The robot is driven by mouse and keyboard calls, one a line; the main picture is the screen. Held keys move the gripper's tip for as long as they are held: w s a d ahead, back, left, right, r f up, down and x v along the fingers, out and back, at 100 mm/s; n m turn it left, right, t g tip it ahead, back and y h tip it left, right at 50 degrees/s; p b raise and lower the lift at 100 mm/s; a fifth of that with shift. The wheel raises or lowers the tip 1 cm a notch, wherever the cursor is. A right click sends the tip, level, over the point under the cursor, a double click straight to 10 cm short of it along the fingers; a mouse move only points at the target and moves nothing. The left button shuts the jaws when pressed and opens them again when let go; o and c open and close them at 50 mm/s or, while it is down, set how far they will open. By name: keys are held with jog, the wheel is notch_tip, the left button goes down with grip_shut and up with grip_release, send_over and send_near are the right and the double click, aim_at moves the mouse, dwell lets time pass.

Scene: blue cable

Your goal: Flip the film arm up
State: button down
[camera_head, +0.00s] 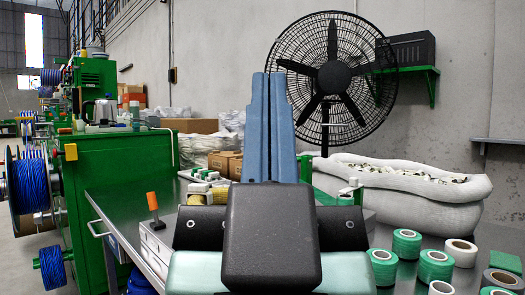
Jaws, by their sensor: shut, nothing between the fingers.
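My gripper (267,78) fills the middle of the head view, seen from behind its dark housing. Its long blue-grey fingers point up and away, lie side by side and hold nothing. I cannot pick out the film arm with certainty. A green machine (115,185) stands farther left, apart from my gripper. My gripper and arm hide the middle of the table.
The steel table (117,205) runs behind my arm. Green spools (407,243) and white rolls (462,252) stand at the right. A large white sack (420,195) and a black fan (333,75) are behind. Blue cable reels (30,185) hang at the left. Cardboard boxes (222,161) lie beyond.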

notch_tip(320, 180, up, 11)
jog(key=p, duration=0.8)
jog(key=shift+w+a, duration=0.1)
